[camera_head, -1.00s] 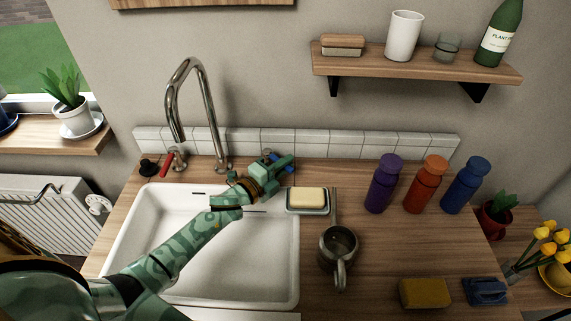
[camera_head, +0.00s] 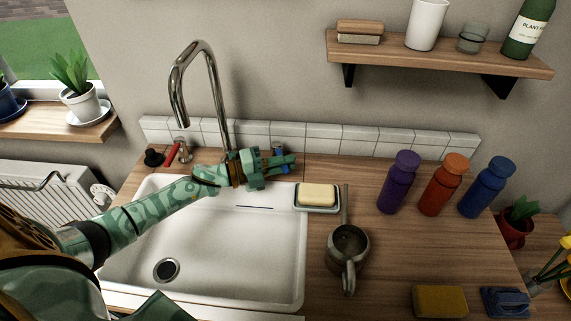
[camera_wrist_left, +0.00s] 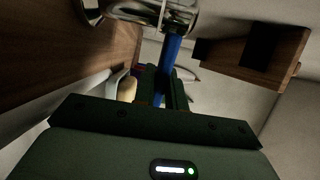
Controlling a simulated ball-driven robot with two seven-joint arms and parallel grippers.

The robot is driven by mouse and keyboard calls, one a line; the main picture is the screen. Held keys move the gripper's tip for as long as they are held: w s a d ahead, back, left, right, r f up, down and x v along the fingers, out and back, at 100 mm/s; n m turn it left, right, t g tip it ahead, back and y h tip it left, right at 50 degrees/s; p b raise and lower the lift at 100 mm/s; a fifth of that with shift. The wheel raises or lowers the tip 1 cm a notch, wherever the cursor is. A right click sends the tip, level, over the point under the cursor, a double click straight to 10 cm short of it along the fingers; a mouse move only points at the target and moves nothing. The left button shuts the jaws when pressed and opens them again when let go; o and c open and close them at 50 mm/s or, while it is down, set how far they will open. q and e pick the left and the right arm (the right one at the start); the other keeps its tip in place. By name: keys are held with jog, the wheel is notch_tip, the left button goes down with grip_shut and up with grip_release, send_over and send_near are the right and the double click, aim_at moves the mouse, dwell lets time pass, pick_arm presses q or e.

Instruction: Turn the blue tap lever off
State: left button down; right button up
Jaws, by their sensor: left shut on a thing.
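The blue tap lever (camera_wrist_left: 172,58) shows in the left wrist view as a blue bar running down from a chrome tap body (camera_wrist_left: 160,12). It sits between the fingers of my left gripper (camera_wrist_left: 172,90), which is shut on it. In the head view my left gripper (camera_head: 276,165) is behind the sink's back right corner, beside the tall chrome spout (camera_head: 215,95). Only small blue patches show around the fingers there, so the lever's angle is hard to read. A red lever (camera_head: 172,155) stands left of the spout. My right gripper is out of view.
The white sink (camera_head: 215,260) lies under my left arm. Purple, orange and blue bottles stand farther right. A wooden shelf (camera_head: 440,58) hangs above; tiles (camera_head: 350,138) line the wall.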

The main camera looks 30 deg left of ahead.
pick_arm(q)
jog(key=shift+f, duration=0.1)
jog(key=c, duration=1.4)
grip_release()
jog(key=shift+c, duration=0.2)
jog(key=shift+a, duration=0.1)
jog(key=v, duration=1.2)
jog(key=shift+p, duration=0.45)
